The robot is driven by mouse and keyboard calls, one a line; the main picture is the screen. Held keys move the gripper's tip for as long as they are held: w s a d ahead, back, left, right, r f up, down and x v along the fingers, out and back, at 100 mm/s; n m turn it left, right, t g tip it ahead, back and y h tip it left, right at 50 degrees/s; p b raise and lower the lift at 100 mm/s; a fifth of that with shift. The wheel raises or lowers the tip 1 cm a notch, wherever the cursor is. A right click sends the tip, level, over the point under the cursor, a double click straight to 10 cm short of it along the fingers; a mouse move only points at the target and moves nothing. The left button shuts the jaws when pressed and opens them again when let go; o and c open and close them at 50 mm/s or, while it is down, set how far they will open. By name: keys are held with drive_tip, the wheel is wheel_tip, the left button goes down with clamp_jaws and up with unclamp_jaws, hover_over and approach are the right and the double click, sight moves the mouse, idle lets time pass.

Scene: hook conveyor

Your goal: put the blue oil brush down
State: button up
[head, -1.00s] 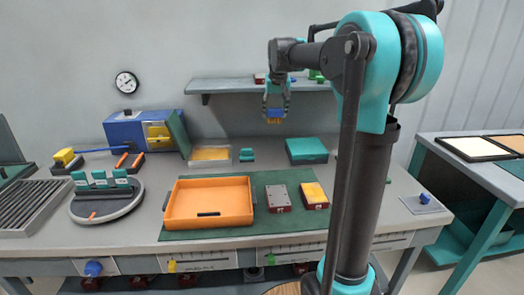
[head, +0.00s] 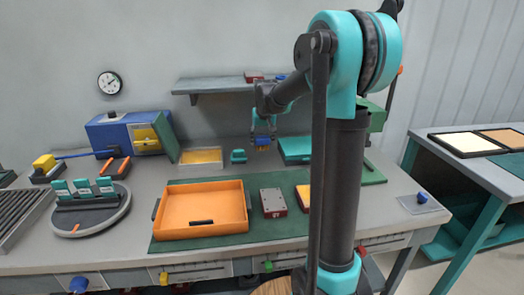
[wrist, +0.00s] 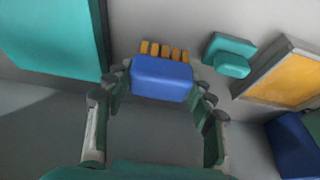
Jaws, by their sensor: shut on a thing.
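The blue oil brush (head: 262,142) is a blue block with a row of orange bristles, held in my gripper (head: 263,137). In the wrist view the brush (wrist: 161,78) sits between the fingers of my gripper (wrist: 160,86), which are shut on its sides. The bristles (wrist: 163,51) point away from the palm. In the head view the brush is above the back part of the workbench, between a small teal block (head: 239,156) and a flat teal case (head: 296,149). Whether it touches the bench cannot be told.
An orange tray (head: 202,223) stands on a green mat in front, beside a grey-topped red block (head: 272,202). A wall shelf (head: 215,85) is behind. A yellow-topped frame (head: 200,157) is to the left. Bare grey bench shows around the small teal block.

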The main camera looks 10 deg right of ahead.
sight(262, 145)
drive_tip(key=shift+f, duration=2.45)
drive_tip(key=shift+f, duration=0.1)
drive_tip(key=o, duration=1.2)
drive_tip(key=v, duration=1.2)
drive_tip(key=shift+s, duration=0.1)
